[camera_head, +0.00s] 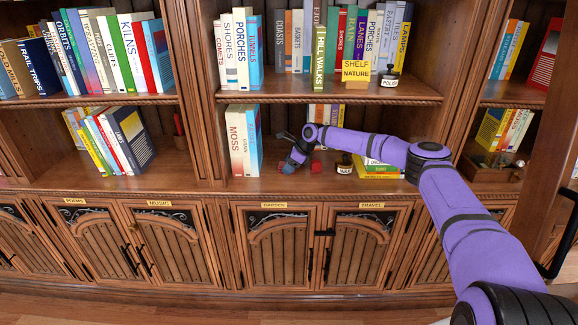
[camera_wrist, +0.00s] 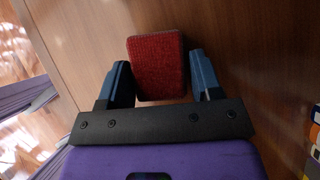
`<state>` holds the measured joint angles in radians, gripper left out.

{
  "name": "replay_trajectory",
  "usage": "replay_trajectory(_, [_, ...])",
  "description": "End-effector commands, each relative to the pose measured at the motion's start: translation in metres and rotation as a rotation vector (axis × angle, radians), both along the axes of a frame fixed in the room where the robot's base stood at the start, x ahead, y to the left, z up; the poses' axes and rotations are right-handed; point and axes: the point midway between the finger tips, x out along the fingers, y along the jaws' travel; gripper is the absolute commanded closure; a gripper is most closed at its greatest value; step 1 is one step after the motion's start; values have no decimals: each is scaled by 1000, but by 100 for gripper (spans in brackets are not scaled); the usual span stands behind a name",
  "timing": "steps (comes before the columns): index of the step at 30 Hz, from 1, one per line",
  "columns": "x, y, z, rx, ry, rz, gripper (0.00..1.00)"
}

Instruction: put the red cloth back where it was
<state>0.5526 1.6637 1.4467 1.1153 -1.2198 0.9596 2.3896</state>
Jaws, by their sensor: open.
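The red cloth is a small folded red block (camera_wrist: 157,66) with a woven texture, lying on the brown wooden shelf in the wrist view. My gripper (camera_wrist: 160,62) is open, with one blue finger on each side of the cloth. A gap shows at the right finger; the left finger is close to the cloth's edge, and I cannot tell whether it touches. In the head view my gripper (camera_head: 288,165) is low over the middle shelf, right of the white MOSS book (camera_head: 236,140). A small patch of red shows there between the fingers, mostly hidden.
Another small red thing (camera_head: 315,166) lies just right of my gripper. A dark WAX jar (camera_head: 344,163) and a stack of green and yellow books (camera_head: 378,169) stand farther right. The shelf front between the MOSS books and the jar is otherwise bare.

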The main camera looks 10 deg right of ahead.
Motion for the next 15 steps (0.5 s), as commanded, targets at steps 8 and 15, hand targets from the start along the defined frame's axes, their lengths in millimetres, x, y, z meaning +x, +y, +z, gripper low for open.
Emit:
replay_trajectory(8, [-7, 5, -6, -4, 21, 14, 22])
replay_trajectory(15, [-8, -8, 16, -8, 13, 8, 22])
